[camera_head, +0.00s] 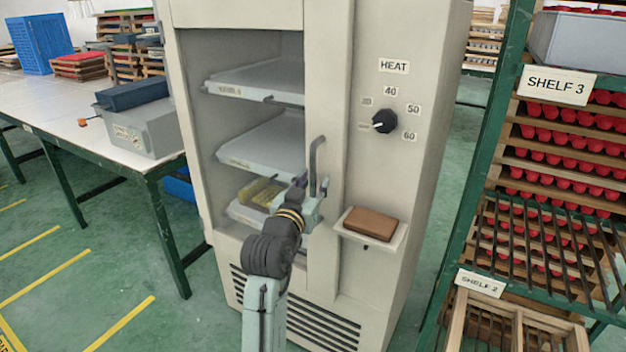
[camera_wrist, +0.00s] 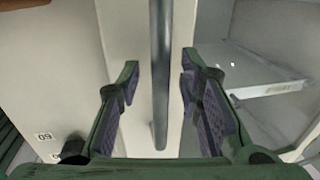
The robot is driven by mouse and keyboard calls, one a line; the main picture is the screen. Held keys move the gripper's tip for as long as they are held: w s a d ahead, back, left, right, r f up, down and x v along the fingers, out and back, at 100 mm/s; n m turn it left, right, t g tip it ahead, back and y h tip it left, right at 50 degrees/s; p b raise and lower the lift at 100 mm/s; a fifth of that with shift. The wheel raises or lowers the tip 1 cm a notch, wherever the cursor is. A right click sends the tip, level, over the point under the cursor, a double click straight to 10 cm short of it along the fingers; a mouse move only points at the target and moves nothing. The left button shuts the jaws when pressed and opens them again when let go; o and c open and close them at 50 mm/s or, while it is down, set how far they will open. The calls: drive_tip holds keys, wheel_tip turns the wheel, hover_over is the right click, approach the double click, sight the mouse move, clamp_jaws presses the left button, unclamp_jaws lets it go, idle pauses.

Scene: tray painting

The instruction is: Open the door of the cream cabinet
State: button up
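The cream cabinet (camera_head: 435,200) stands in the middle of the head view. Its dark upright handle (camera_head: 316,160) is on the front strip right of a large window-like opening; I cannot tell whether glass covers it. My gripper (camera_head: 314,203) is at the lower part of this handle. In the wrist view, my gripper (camera_wrist: 160,97) is open, with one padded finger on each side of the handle (camera_wrist: 160,70). Gaps show between the handle and both fingers. The door looks in line with the cabinet front.
Grey trays (camera_head: 260,80) show inside the cabinet. A small ledge (camera_head: 397,237) with a brown block (camera_head: 370,223) juts out right of my gripper. A heat knob (camera_head: 384,121) is above it. A worktable (camera_head: 115,158) stands left, a green rack (camera_head: 478,150) right.

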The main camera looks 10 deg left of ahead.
drive_tip(key=shift+w, duration=0.2)
drive_tip(key=shift+c, duration=0.2)
clamp_jaws()
idle(0.6)
